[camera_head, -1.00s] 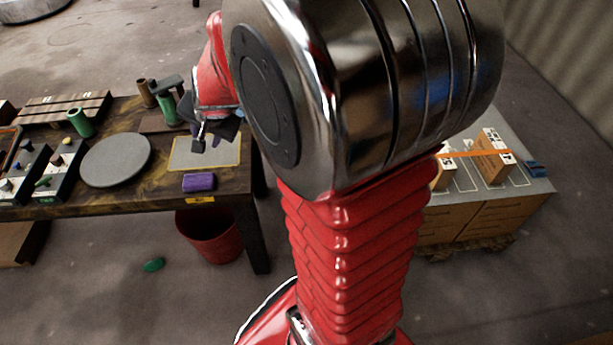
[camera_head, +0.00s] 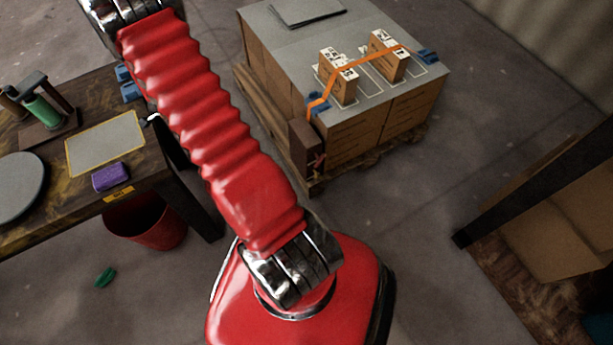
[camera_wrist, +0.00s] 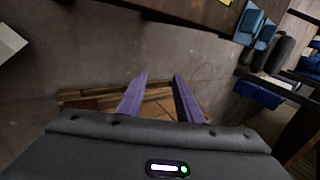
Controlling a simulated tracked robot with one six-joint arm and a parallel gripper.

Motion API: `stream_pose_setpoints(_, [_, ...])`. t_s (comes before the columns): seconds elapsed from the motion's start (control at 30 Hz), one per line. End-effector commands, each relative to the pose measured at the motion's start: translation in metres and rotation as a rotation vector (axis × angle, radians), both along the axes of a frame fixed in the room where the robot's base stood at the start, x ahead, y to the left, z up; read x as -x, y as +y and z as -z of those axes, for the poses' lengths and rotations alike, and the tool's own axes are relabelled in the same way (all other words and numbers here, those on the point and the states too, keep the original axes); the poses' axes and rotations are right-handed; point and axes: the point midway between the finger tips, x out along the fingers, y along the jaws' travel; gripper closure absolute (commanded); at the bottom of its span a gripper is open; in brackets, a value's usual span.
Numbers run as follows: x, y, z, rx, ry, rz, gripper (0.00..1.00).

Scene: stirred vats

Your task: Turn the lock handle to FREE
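My gripper (camera_wrist: 157,82) shows only in the wrist view, with two purple fingers standing apart and nothing held between them. Beyond and below the fingers lie brown wooden slats (camera_wrist: 155,101). In the head view my arm rises to the upper left and hides its end. No handle marked FREE can be made out. A dark brown box (camera_head: 303,148) stands at the near left corner of the strapped load, at the end of an orange strap (camera_head: 360,62). It has a small reddish part low on its front; I cannot tell whether that is the lock handle.
Two cartons (camera_head: 388,57) sit under the strap on a grey-topped load (camera_head: 285,60) on a pallet. A workbench (camera_head: 70,205) with a purple block (camera_head: 111,176) is at left, a red bin (camera_head: 150,222) beside it. A dark-framed shelf (camera_head: 535,185) is at right.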

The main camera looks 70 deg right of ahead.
Motion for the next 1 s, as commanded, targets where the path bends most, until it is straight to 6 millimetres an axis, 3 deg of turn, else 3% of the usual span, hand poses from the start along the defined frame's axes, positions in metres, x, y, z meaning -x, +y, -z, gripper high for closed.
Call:
stream_pose_setpoints(0.03, [0.008, -0.011, 0.019, -0.009, 0.001, 0.053, 0.68])
stream_pose_setpoints(0.2, [0.036, -0.046, 0.072, -0.021, -0.014, 0.235, 0.68])
stream_pose_setpoints(0.5, [0.106, -0.093, 0.167, -0.018, -0.037, 0.553, 0.68])
stream_pose_setpoints(0.73, [0.175, -0.113, 0.238, 0.008, -0.05, 0.789, 0.68])
stream_pose_setpoints(1.0, [0.269, -0.116, 0.315, 0.064, -0.061, 1.052, 0.68])
